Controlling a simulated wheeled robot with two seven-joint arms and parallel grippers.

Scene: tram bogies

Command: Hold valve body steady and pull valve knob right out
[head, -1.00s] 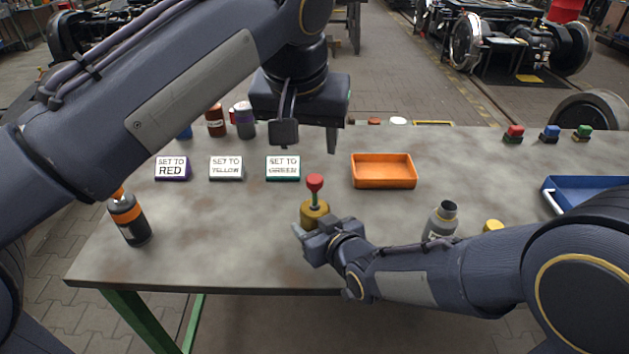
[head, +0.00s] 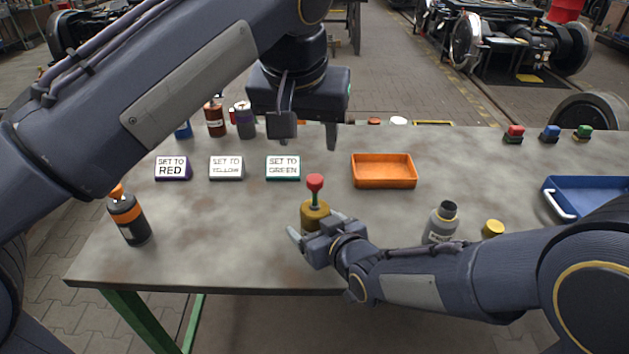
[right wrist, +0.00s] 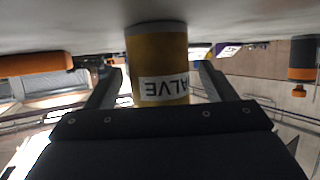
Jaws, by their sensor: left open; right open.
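The valve body (head: 314,216) is a brass-coloured cylinder standing upright on the table. The valve knob (head: 315,183) is a red cap on a thin green stem on top of it. My right gripper (head: 316,223) is low at the near side of the body, open, with a finger to each side. In the right wrist view, which is upside down, the body (right wrist: 157,62) with its VALVE label sits between the spread fingers, with gaps visible. The knob is out of that view. My left gripper (head: 307,130) is open and empty, above and behind the knob.
An orange tray (head: 384,183) lies right of the valve. Three sign blocks, including SET TO GREEN (head: 283,167), stand left. A grey bottle (head: 441,222) and a yellow cap (head: 493,228) are near my right forearm. A black-orange bottle (head: 128,217) stands far left; a blue tray (head: 570,205) lies right.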

